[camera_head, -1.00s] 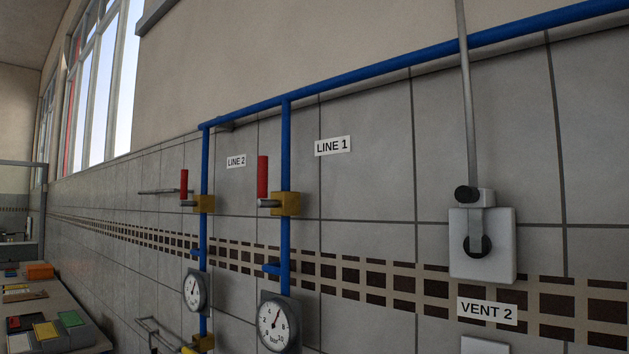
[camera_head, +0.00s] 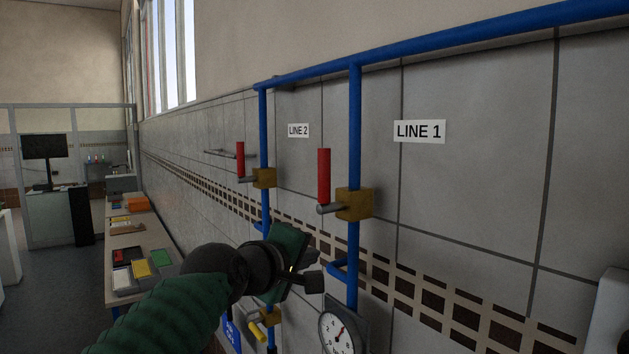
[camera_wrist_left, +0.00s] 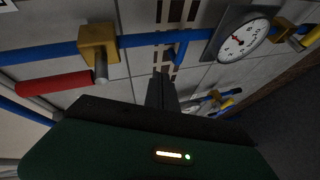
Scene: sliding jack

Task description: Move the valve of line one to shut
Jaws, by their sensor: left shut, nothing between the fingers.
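The line one valve has a brass body (camera_head: 355,204) on a blue vertical pipe beside the LINE 1 label (camera_head: 419,131). Its red handle (camera_head: 324,176) points straight up, parallel to the pipe, on a grey stem. In the left wrist view the brass body (camera_wrist_left: 97,46) and red handle (camera_wrist_left: 58,83) show at the upper left. My left gripper (camera_head: 314,281) is shut and empty, below and slightly left of the handle, apart from it. The left wrist view shows its closed fingers (camera_wrist_left: 162,80) near the pipe. My right gripper is not in view.
The line two valve (camera_head: 264,178), also with an upright red handle, stands to the left. A pressure gauge (camera_head: 341,331) hangs below the line one valve. A yellow-handled valve (camera_head: 262,326) is low behind my left arm. A bench (camera_head: 125,242) runs along the wall at left.

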